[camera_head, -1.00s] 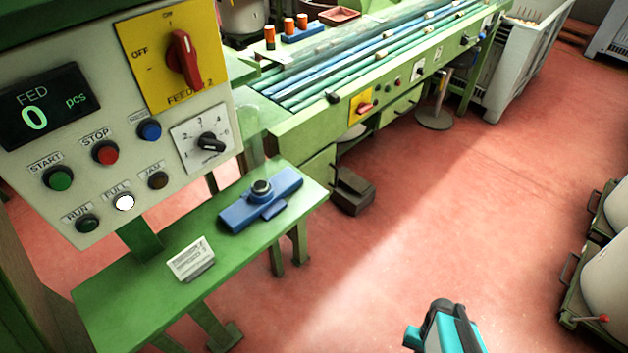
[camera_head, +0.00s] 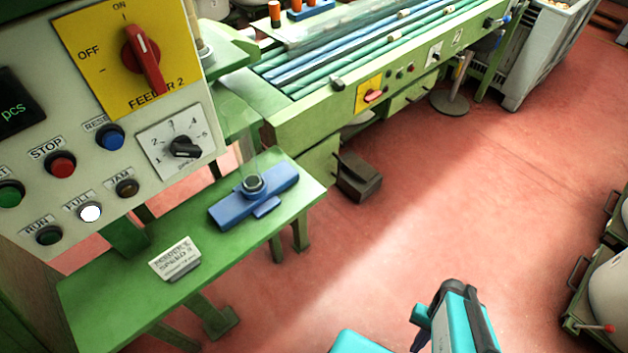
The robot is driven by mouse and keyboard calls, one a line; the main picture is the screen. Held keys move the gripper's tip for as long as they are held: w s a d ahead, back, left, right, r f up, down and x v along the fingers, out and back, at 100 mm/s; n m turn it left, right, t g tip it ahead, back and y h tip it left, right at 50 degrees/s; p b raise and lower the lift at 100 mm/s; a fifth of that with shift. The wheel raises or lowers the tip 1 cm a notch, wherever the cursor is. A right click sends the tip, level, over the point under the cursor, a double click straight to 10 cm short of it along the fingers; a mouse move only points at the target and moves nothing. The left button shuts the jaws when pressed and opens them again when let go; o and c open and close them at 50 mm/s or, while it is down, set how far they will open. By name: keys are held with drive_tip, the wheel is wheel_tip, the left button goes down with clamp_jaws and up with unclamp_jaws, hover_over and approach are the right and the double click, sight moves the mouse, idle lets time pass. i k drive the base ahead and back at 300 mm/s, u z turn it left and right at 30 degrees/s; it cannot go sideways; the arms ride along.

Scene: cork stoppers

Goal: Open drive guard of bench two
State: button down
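A green bench (camera_head: 290,130) with long blue and green belts runs from the centre toward the upper right. A clear cover (camera_head: 335,40) lies over part of the belts. Its front carries a yellow switch plate (camera_head: 367,95) with a red handle, small buttons and a dial. A teal and black part of my arm (camera_head: 462,318) shows at the bottom, well apart from the bench. My gripper's fingers are not in view.
The feeder 2 panel (camera_head: 75,165) stands close at left, its FULL lamp lit white. A green shelf (camera_head: 120,300) holds a blue fixture (camera_head: 250,200) and a sign (camera_head: 176,258). A dark box (camera_head: 358,178) sits on the floor. Open red floor (camera_head: 480,200) lies right.

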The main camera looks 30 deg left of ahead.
sight(321, 162)
drive_tip(key=u, duration=4.3)
drive_tip(key=i, duration=0.1)
drive_tip(key=z, duration=2.85)
drive_tip(key=k, duration=0.6)
drive_tip(key=z, duration=0.15)
drive_tip(key=i, duration=0.6)
drive_tip(key=u, duration=0.05)
